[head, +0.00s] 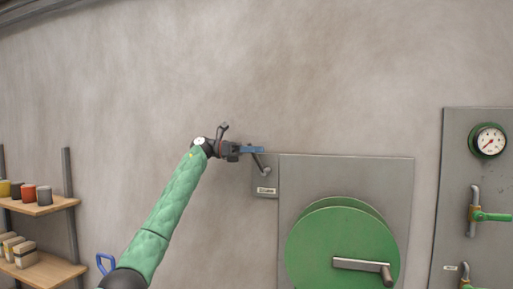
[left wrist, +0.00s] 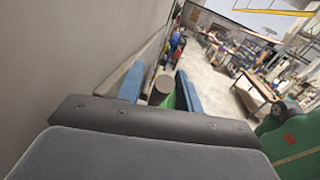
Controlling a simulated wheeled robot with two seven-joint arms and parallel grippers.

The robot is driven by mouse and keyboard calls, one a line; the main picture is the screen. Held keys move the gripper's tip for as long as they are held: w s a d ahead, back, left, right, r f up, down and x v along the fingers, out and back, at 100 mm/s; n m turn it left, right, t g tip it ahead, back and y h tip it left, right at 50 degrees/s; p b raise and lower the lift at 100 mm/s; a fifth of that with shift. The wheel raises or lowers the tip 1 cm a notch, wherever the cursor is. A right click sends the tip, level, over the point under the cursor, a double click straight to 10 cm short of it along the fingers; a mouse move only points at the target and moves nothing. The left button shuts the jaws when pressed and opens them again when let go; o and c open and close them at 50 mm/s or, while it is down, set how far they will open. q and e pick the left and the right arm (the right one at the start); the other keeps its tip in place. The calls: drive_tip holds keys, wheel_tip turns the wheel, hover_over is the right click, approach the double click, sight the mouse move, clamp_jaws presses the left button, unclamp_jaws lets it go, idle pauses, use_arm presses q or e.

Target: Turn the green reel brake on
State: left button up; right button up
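The green reel (head: 312,244), with a grey crank handle, is mounted on a grey wall panel. Left of it, a small labelled plate (head: 262,186) carries a grey brake lever (head: 259,164), tilted up and to the left. My left gripper (head: 258,150) is at the lever's upper end, its blue fingers hiding that end in the head view. In the left wrist view, a round grey-brown handle end (left wrist: 161,87) stands between the two blue fingers (left wrist: 160,90). Narrow gaps show on both sides of it, so the gripper looks open around it. My right gripper is not in view.
A panel at right holds a gauge (head: 488,141) and a pipe with a green-handled valve (head: 492,216). Shelves (head: 45,207) with small pots stand at far left. The wall above and left of the lever is bare.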

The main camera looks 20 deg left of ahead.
use_arm(q)
drive_tip(key=shift+d, duration=0.35)
drive_tip(key=c, duration=0.7)
clamp_jaws()
